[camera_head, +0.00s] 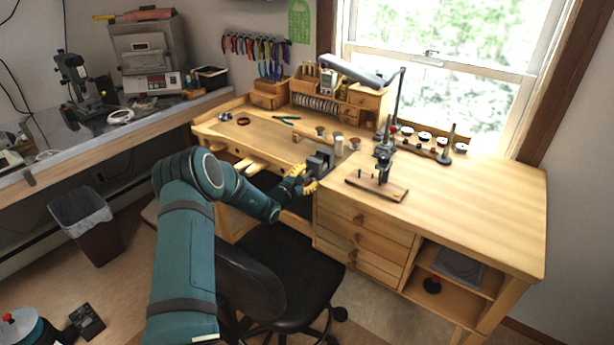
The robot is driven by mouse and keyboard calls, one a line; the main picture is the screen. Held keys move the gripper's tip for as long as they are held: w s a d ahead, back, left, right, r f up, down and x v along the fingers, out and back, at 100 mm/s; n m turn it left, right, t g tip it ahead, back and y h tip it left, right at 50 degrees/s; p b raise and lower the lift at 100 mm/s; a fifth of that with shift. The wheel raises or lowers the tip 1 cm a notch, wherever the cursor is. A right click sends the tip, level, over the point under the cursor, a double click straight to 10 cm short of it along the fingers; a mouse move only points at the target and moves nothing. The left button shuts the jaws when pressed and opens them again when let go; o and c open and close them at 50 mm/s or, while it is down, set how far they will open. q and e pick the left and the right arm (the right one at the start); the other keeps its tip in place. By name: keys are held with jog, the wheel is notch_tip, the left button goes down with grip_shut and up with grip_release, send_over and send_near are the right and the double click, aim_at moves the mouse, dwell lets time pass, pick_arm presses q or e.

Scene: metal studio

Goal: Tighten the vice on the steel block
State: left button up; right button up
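A small dark grey vice (319,162) stands at the front edge of the wooden workbench. At this size I cannot make out the steel block apart from the vice's jaws, nor the vice's handle. My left arm reaches in from the lower left. Its gripper (304,179), with yellow fingers, is at the near left side of the vice, very close to it. I cannot tell whether the fingers touch the vice or hold any part of it. My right gripper is out of view.
A black chair (290,272) stands below the bench front. A small drill stand (380,178) on a wooden base is to the right of the vice. Pliers (286,119) lie on the bench behind. The bench's right top (475,205) is clear.

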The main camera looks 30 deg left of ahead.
pick_arm(q)
jog(key=shift+r, duration=0.15)
jog(key=s, duration=0.7)
jog(key=shift+s+a, duration=0.25)
jog(key=shift+a, duration=0.05)
